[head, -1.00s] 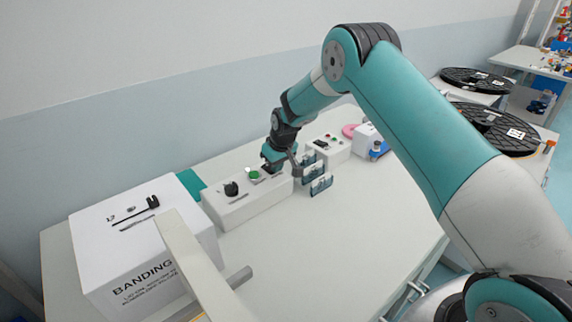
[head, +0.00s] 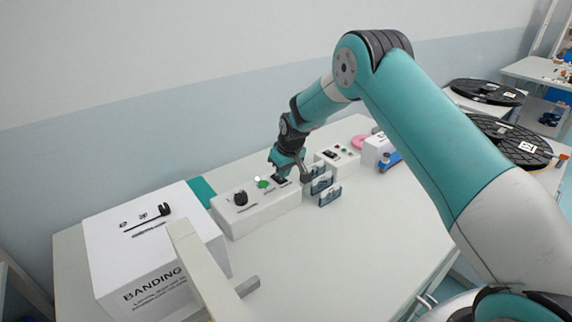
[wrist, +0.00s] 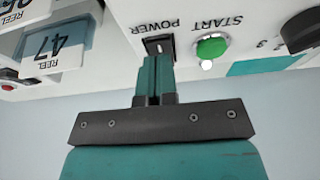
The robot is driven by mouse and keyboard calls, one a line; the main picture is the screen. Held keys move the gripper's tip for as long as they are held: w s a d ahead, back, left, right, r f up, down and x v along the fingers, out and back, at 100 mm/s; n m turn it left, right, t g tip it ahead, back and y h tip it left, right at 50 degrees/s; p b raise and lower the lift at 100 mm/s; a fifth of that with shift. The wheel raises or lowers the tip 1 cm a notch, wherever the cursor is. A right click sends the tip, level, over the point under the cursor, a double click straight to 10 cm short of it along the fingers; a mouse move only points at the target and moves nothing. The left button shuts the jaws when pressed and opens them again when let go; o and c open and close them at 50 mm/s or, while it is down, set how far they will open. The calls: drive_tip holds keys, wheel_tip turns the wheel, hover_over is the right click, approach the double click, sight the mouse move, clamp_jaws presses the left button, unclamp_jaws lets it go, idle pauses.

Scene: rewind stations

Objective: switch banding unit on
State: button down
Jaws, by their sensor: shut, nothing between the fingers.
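The banding unit (head: 148,258) is a white box marked BANDING at the left of the table. A long white control box (head: 262,208) stands beside it with a black knob (head: 240,198), a green START button (head: 263,184) and a black POWER switch (head: 279,179). In the wrist view the POWER switch (wrist: 158,46) and the START button (wrist: 211,47) show upside down. My gripper (wrist: 156,62) is shut and empty. Its tips are at the POWER switch and cover part of it; I cannot tell whether they touch it or which way it is set.
Labelled reel cards (head: 322,184) stand just right of the control box. A second small control box (head: 338,158), a pink roll (head: 361,142) and a white-and-blue item (head: 380,150) lie farther right. Black reels (head: 487,92) are at the far right.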

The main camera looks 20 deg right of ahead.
drive_tip(key=p+v, duration=0.2)
drive_tip(key=v, duration=0.1)
drive_tip(key=w+v, duration=0.1)
drive_tip(key=v, duration=0.1)
drive_tip(key=shift+a+r+p, duration=0.1)
drive_tip(key=shift+p, duration=0.3)
drive_tip(key=s+d+r+b, duration=0.1)
drive_tip(key=s+r+b, duration=0.2)
drive_tip(key=r, duration=0.4)
drive_tip(key=shift+s+d+r+b, duration=0.2)
drive_tip(key=shift+s+r+b, duration=0.2)
drive_tip(key=shift+s, duration=0.35)
drive_tip(key=s+a+r+n+g+y, duration=0.1)
drive_tip(key=s+a+r, duration=0.35)
drive_tip(key=s, duration=0.35)
drive_tip(key=s+a+r+n+y, duration=0.1)
drive_tip(key=s+a+r, duration=0.35)
drive_tip(key=s, duration=0.45)
drive_tip(key=s+a+r+n+g+y, duration=0.1)
drive_tip(key=s+a+g, duration=0.1)
drive_tip(key=s, duration=1.9)
drive_tip(key=shift+s+a+r, duration=0.2)
drive_tip(key=shift+s+r, duration=0.1)
drive_tip(key=shift+r, duration=0.05)
